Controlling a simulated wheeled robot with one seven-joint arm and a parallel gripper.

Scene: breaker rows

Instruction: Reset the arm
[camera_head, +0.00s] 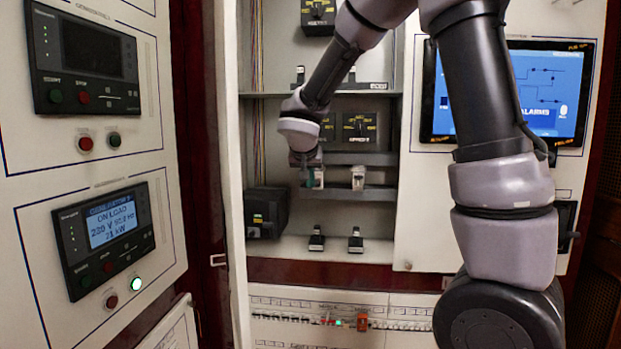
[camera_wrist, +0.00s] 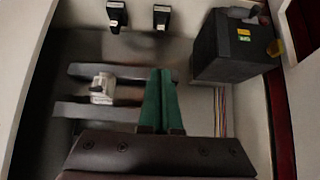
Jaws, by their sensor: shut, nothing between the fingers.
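My gripper (camera_wrist: 157,100) shows in the wrist view as two green fingers pressed together with nothing between them. In the head view my gripper (camera_head: 313,178) is inside the open grey cabinet, at the left part of the middle shelf bars. A pale switch block (camera_head: 358,177) sits on these bars to its right; it also shows in the wrist view (camera_wrist: 103,88), to the left of the fingers. My arm reaches in from the upper right and covers part of the cabinet. I cannot tell whether the fingertips touch anything.
A black box (camera_head: 267,211) with yellow and green labels stands at the cabinet's lower left. Two black switches (camera_head: 316,239) and (camera_head: 355,240) sit below the bars. A blue screen (camera_head: 550,95) is on the right panel. A breaker row (camera_head: 340,322) runs below.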

